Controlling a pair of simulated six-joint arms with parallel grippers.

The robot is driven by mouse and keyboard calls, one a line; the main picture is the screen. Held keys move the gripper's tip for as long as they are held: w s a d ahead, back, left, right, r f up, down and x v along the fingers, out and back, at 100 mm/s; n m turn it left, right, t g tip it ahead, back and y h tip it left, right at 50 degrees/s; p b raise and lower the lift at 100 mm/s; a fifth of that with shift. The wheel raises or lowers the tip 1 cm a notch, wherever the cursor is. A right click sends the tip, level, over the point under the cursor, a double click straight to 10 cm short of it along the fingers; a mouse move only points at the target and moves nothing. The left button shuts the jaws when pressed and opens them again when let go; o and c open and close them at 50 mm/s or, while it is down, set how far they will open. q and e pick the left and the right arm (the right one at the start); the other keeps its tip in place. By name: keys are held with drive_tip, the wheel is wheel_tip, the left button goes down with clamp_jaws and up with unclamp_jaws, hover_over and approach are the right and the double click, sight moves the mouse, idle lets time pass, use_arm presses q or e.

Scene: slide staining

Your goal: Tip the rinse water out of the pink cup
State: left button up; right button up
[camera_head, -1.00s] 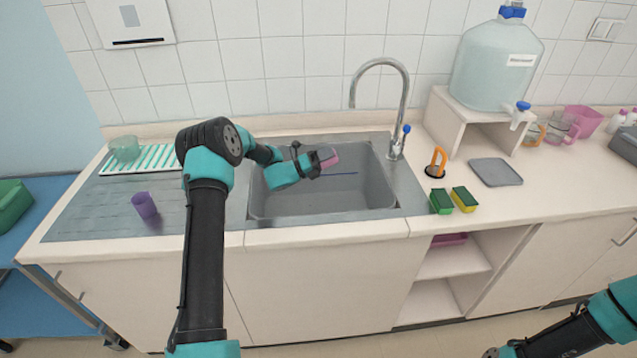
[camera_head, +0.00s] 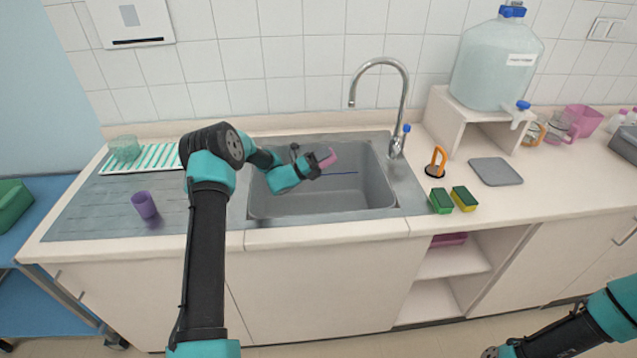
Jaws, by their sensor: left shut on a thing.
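My left gripper (camera_head: 317,163) reaches over the grey sink basin (camera_head: 360,199) and is shut on the pink cup (camera_head: 328,159). The cup is held tilted above the basin, and the gripper hides much of it. A thin blue line (camera_head: 341,174) shows in the basin just right of the cup; I cannot tell what it is. My right arm (camera_head: 590,325) shows at the bottom right, with its gripper's fingers out of view.
A purple cup (camera_head: 144,205) and a glass (camera_head: 125,148) by a striped mat (camera_head: 172,158) stand on the left drainboard. The tap (camera_head: 402,100) rises behind the sink. Sponges (camera_head: 441,201) lie to its right. A water container (camera_head: 494,65) stands on a white stand.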

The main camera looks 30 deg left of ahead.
use_arm(q)
drive_tip(key=shift+s+a+r+t+h, duration=0.1)
drive_tip(key=shift+s+a+t+h, duration=0.15)
drive_tip(key=shift+t+h, duration=0.3)
drive_tip(key=shift+s+a+r+t+h, duration=0.15)
drive_tip(key=shift+a+t+h, duration=0.1)
drive_tip(key=shift+t+h, duration=0.25)
idle(0.9)
